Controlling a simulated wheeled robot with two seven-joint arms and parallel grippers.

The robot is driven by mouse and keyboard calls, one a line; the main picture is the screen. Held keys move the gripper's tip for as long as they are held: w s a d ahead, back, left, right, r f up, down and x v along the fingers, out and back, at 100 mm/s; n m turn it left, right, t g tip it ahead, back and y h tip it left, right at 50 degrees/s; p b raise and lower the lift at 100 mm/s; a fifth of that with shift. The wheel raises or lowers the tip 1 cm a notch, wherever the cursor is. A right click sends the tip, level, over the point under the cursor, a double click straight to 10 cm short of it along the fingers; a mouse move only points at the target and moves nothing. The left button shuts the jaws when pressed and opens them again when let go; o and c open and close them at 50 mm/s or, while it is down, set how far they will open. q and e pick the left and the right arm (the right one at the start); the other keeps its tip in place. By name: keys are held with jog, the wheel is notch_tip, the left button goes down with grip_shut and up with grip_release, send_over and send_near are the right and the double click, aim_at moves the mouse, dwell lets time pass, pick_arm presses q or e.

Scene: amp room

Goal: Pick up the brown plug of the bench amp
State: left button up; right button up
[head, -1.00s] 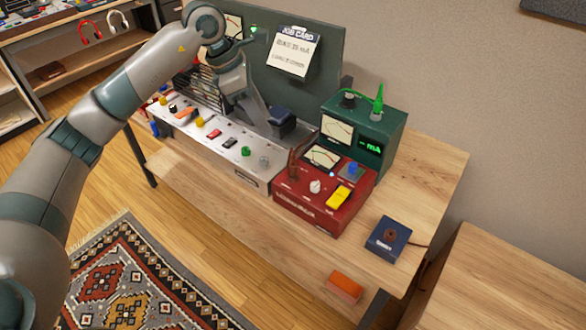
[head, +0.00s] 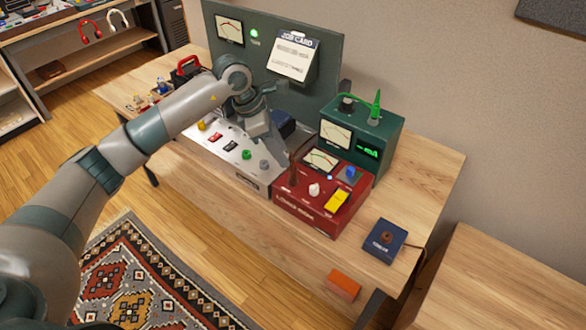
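A brown upright plug (head: 293,164) stands at the back left corner of the red box (head: 305,217). I cannot read clearly which device is called the bench amp; the long silver panel (head: 230,163) left of the red box carries several coloured knobs and switches. My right gripper is not in view.
A dark green meter box (head: 382,150) with a green lead stands behind the red box. A blue box (head: 386,241) with a round brown top and an orange block (head: 343,285) lie at right. A green backboard (head: 285,95) rises behind.

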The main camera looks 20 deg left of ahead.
aim_at(293, 166)
pick_arm(q)
jog(key=shift+p+x, duration=0.3)
jog(key=shift+x, duration=1.15)
jog(key=shift+w+d+f+p, duration=0.25)
jog(key=shift+d+f+p, duration=0.25)
jog(key=shift+f+p, duration=0.35)
jog(key=shift+p+x, duration=0.65)
jog(key=shift+x, duration=0.25)
jog(key=shift+w+d+f, duration=0.25)
jog(key=shift+d+f, duration=0.05)
jog(key=shift+f, duration=0.3)
grip_shut()
